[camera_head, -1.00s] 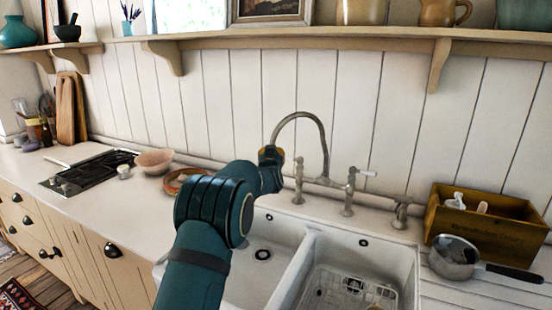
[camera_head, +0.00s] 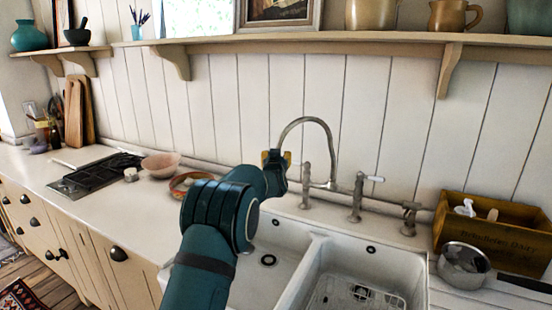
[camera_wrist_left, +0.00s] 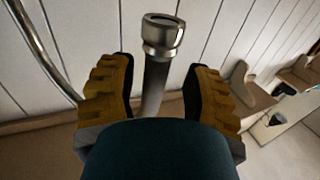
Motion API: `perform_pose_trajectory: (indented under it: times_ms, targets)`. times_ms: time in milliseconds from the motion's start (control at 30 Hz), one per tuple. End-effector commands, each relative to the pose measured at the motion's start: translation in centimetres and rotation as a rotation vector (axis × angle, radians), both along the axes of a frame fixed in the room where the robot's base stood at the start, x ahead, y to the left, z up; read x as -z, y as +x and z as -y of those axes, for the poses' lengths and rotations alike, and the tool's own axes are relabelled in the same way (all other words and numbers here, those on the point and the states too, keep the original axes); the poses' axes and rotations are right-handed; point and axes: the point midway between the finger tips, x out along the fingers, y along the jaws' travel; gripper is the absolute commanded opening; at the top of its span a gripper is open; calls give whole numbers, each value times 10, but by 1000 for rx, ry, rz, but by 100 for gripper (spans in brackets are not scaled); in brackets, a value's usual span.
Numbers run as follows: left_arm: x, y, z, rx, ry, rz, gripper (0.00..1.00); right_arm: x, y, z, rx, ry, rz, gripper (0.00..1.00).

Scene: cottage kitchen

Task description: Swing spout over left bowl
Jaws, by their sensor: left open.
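The metal tap has a tall arched spout (camera_head: 322,121) rising behind the white double sink. Its downturned end is at my left gripper (camera_head: 275,158). In the left wrist view the spout's end (camera_wrist_left: 162,36) stands between the spread fingers of the left gripper (camera_wrist_left: 158,88), with a gap on each side. The left gripper is open. The left bowl (camera_head: 268,245) lies below, partly hidden by my left arm. The right bowl (camera_head: 350,275) is beside it, past a divider. My right gripper is not in view.
A wooden crate (camera_head: 490,232) and a saucepan (camera_head: 463,262) are on the right. A pink bowl (camera_head: 160,164), a round terracotta dish (camera_head: 188,184) and a hob (camera_head: 95,172) are on the left. A shelf (camera_head: 330,42) runs above.

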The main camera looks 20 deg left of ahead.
Motion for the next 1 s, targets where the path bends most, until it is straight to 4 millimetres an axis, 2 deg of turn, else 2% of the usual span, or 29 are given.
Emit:
perform_pose_trajectory:
  times_ms: [267, 800, 1000]
  targets:
    - [-1, -11, 5, 1, -1, -1, 49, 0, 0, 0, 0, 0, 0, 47]
    - [-1, -86, 33, 0, -2, 0, 49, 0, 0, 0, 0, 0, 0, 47]
    - [0, -106, 40, -2, 0, 0, 49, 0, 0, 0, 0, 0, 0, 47]
